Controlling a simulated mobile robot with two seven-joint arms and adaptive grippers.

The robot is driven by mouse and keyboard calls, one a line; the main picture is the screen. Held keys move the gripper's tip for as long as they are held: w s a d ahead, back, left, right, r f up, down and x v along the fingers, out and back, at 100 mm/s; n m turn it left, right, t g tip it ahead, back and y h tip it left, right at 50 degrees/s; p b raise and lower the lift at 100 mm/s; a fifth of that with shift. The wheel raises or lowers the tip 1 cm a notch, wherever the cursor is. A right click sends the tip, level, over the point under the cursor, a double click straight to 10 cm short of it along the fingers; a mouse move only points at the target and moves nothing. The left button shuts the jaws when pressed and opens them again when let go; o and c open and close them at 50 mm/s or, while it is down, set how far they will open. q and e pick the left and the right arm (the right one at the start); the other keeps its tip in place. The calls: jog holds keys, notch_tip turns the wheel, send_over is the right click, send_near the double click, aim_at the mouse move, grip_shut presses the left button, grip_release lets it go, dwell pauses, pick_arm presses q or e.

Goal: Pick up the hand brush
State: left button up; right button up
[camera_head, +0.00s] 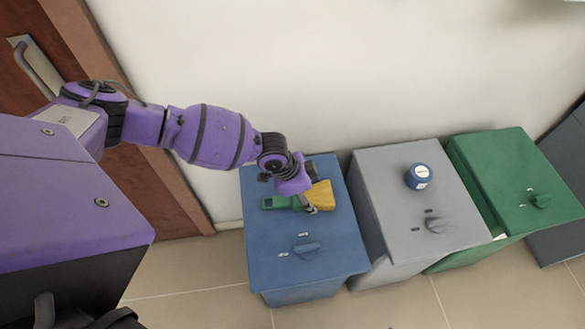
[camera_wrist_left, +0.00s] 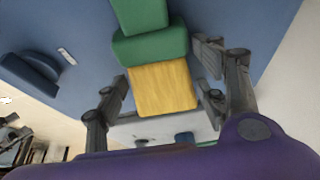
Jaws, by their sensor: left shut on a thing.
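The hand brush (camera_head: 280,203) has a green handle and a yellow bristle part. It is at the top of the blue furnace (camera_head: 262,235), handle to the left and bristles to the right. My left gripper (camera_head: 308,205) is over the brush and shut on it. In the left wrist view, the fingers of my left gripper (camera_wrist_left: 162,92) are on both sides of the yellow part of the brush (camera_wrist_left: 163,88), and the green handle points away. I cannot tell whether the brush rests on the furnace top or is slightly above it. My right gripper is not seen.
A grey furnace (camera_head: 385,180) with a blue round container (camera_head: 418,176) on top stands to the right. A green furnace (camera_head: 500,165) stands beyond it. A white wall (camera_head: 300,60) is behind, and a brown door (camera_head: 75,45) is at the left.

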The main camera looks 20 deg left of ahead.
pick_arm(q)
jog(key=r, duration=0.3)
jog(key=shift+w+r, duration=0.2)
jog(key=s+d+r+p, duration=0.2)
jog(key=s+r, duration=0.7)
jog(key=s, duration=0.5)
jog(key=shift+r, duration=0.3)
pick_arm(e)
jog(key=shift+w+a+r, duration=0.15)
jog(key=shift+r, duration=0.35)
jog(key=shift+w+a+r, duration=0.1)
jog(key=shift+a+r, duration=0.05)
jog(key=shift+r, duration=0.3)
pick_arm(q)
jog(key=shift+s, duration=0.1)
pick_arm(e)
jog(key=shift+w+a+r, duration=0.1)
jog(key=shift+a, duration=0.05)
